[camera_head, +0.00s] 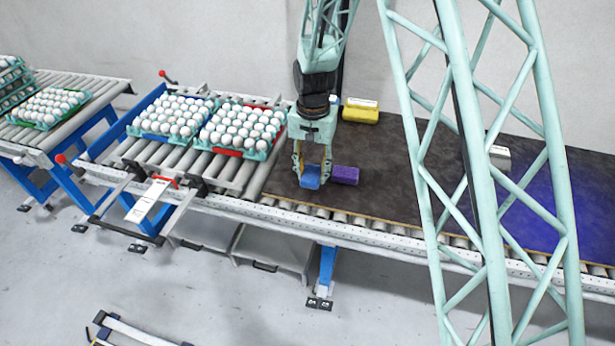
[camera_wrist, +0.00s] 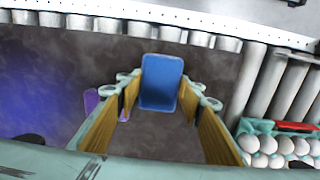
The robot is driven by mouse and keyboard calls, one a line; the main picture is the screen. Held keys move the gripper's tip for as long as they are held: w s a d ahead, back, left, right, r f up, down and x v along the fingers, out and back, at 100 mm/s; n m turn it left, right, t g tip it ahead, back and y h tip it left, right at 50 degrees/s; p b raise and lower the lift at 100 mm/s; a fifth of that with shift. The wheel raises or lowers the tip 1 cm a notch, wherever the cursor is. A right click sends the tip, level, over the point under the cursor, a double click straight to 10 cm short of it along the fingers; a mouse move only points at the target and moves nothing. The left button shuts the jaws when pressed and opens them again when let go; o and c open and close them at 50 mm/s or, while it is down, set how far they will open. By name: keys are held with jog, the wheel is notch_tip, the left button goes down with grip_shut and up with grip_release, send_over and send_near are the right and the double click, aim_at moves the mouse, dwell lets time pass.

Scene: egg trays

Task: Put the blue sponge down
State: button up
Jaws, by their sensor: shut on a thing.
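The blue sponge (camera_head: 311,176) is between the fingers of my gripper (camera_head: 312,172), at the left part of the dark mat (camera_head: 390,185). In the wrist view the blue sponge (camera_wrist: 161,82) sits upright in the picture between the tips of my gripper (camera_wrist: 160,95), which is shut on it. Whether the sponge touches the mat I cannot tell. A purple sponge (camera_head: 345,175) lies on the mat just right of the blue one; it shows partly behind a finger in the wrist view (camera_wrist: 91,103).
Two egg trays (camera_head: 211,149) full of white eggs stand on the rollers to the left. A yellow block (camera_head: 361,111) lies at the back of the mat. A pale block (camera_head: 500,157) lies farther right. The mat's front middle is clear.

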aim_at(308, 176)
jog(key=shift+w+a, duration=0.45)
jog(key=shift+w, duration=0.15)
jog(key=shift+w+a, duration=0.15)
jog(key=shift+w+a+f, duration=0.15)
jog(key=shift+f, duration=0.15)
jog(key=shift+f+b, duration=0.35)
jog(key=shift+f, duration=1.2)
jog(key=shift+f, duration=0.15)
jog(key=o, duration=1)
jog(key=shift+r, duration=0.2)
